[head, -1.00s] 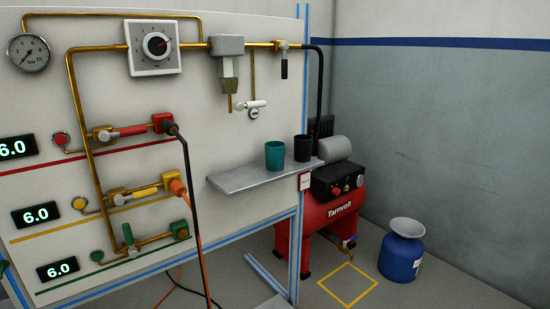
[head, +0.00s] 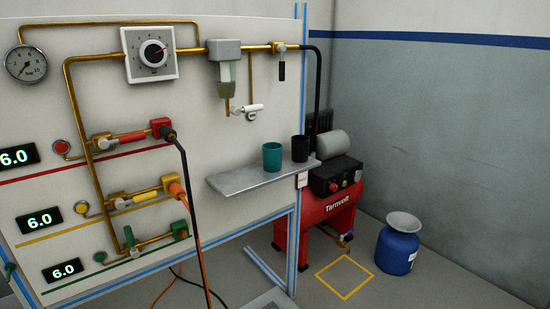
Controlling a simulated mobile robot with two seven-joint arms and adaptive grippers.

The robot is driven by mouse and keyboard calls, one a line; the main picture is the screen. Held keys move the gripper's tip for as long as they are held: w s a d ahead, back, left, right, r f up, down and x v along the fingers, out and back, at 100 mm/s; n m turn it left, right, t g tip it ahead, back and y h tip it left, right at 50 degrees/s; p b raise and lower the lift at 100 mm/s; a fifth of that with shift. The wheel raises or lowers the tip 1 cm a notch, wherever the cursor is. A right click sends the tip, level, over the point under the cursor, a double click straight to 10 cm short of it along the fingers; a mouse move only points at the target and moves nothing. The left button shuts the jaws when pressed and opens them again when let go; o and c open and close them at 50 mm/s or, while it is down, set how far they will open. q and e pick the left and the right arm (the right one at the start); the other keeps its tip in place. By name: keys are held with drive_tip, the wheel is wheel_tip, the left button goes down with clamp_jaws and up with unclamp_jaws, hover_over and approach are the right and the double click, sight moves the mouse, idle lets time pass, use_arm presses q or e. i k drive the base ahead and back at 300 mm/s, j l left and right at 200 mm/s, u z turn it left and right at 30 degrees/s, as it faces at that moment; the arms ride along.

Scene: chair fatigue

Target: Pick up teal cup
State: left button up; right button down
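The teal cup (head: 272,157) stands upright on a small grey shelf (head: 245,181) fixed to the front of the white panel. A black cup (head: 300,148) stands just to its right on the same shelf, near the shelf's right end. A small gap shows between the two cups. Neither of my grippers is in the head view.
The panel (head: 200,100) carries brass pipes, a pressure gauge (head: 26,64), valves and digital displays. Black and orange hoses (head: 193,215) hang left of the shelf. A red compressor (head: 325,215) and a blue container (head: 397,250) stand on the floor at right, around a yellow floor square (head: 345,279).

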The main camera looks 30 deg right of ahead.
sight(273, 152)
drive_tip(key=l+z, duration=0.1)
drive_tip(key=l, duration=0.95)
drive_tip(key=i+l, duration=0.1)
drive_tip(key=l, duration=0.95)
drive_tip(key=z, duration=0.05)
